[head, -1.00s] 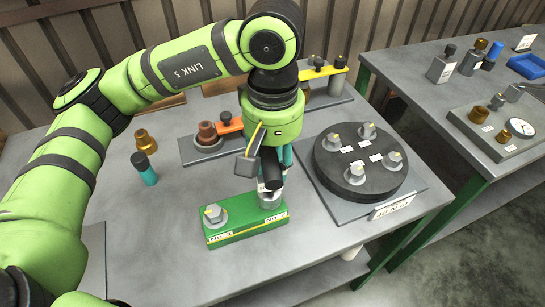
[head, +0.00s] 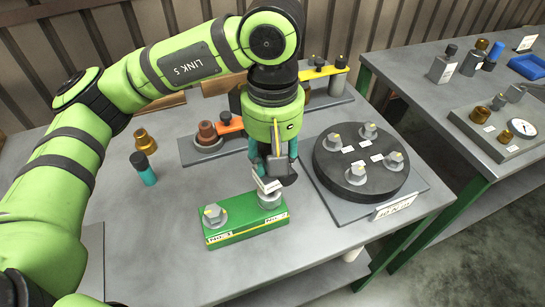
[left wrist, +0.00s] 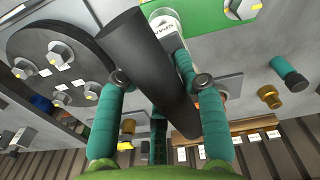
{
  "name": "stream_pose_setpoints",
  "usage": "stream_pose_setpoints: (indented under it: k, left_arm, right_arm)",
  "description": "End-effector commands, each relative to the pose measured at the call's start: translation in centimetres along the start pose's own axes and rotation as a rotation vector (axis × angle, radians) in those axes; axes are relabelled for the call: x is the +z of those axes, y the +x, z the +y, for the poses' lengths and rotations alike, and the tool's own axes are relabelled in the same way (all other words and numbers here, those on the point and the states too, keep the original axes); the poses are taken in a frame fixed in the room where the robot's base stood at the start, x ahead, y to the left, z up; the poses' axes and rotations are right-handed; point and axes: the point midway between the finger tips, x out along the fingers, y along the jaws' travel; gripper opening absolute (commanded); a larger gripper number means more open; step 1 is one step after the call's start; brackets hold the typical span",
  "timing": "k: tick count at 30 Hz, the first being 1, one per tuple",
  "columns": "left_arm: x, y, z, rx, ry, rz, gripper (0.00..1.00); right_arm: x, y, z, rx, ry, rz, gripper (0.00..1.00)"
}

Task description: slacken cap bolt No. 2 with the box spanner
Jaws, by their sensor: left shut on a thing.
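My left gripper (head: 276,172) points down above the right end of the green block (head: 240,226). The gripper is shut on the spanner. The spanner's lower end stands over the No. 2 position, and the bolt there is hidden. Another hex bolt with a yellow mark (head: 215,214) stands at the block's left end and also shows in the left wrist view (left wrist: 240,8). My right gripper is not in view.
A round dark flange with several marked bolts (head: 352,177) stands close right of the gripper. A teal, black-topped piece (head: 144,168) and a brass piece (head: 145,141) stand left. A holder with an orange part (head: 230,123) is behind. The front left table is clear.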

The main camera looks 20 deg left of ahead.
Motion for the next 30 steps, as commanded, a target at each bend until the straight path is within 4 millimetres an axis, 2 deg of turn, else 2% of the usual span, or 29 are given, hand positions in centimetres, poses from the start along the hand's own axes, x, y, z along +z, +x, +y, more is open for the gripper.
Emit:
stream_pose_setpoints:
  k: [13, 30]
  left_arm:
    - [0.0, -0.5, 0.1, 0.004, 0.012, 0.001, 0.00]
    - [0.0, -3.6, 0.0, 0.003, 0.012, 0.001, 0.00]
  right_arm:
    - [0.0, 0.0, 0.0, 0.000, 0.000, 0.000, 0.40]
    - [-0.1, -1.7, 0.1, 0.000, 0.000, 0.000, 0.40]
